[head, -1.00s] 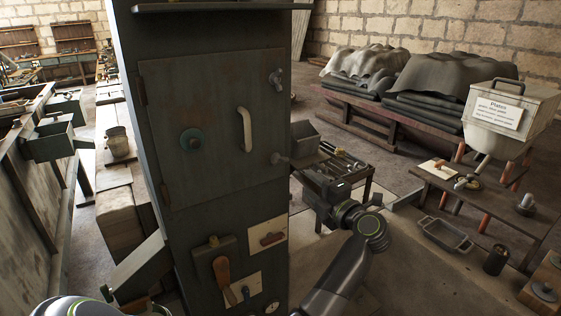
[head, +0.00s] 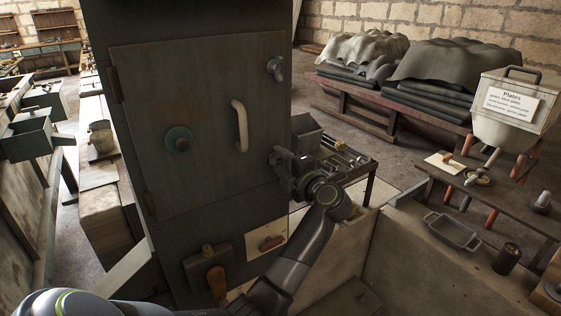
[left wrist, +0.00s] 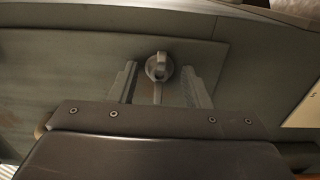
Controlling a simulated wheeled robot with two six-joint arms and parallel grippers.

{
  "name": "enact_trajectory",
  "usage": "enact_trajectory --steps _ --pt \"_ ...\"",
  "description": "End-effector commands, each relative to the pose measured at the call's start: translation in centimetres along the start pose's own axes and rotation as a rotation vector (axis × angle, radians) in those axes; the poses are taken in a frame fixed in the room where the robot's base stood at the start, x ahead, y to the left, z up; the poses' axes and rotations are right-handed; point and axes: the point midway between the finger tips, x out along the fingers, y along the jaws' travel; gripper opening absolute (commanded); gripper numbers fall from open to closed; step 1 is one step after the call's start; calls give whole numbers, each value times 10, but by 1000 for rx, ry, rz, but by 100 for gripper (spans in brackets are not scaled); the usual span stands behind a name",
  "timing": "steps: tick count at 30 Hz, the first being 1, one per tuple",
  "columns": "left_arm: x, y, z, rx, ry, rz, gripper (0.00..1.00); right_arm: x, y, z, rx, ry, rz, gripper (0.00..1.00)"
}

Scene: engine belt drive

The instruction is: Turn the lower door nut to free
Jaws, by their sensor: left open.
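The grey metal door (head: 190,115) of the tall cabinet is shut, with a pale curved handle (head: 240,125) and a round green-rimmed knob (head: 178,139). The upper door nut (head: 275,68) sits at the door's right edge. My left gripper (head: 279,160) is at the lower right edge of the door and covers most of the lower nut in the head view. In the left wrist view the lower nut (left wrist: 159,67), a grey winged piece, lies between the two open fingers (left wrist: 160,85), with gaps on both sides. My right gripper is not in view.
A grey tool tray (head: 343,160) stands right behind my left gripper. A bench with a hopper (head: 515,105) is at the right.

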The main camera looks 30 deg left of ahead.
Motion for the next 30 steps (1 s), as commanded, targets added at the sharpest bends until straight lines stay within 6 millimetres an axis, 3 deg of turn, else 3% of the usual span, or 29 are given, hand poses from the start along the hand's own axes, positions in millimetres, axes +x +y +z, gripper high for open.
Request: enact_trajectory --steps 4,14,23,30 --pt "0 0 0 0 0 0 41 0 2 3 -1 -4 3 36" --pt "0 0 0 1 0 0 0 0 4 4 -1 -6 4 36" --pt "0 -1 0 -43 0 0 0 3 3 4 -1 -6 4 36" --pt "0 -3 0 -185 1 0 0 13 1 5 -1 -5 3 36"
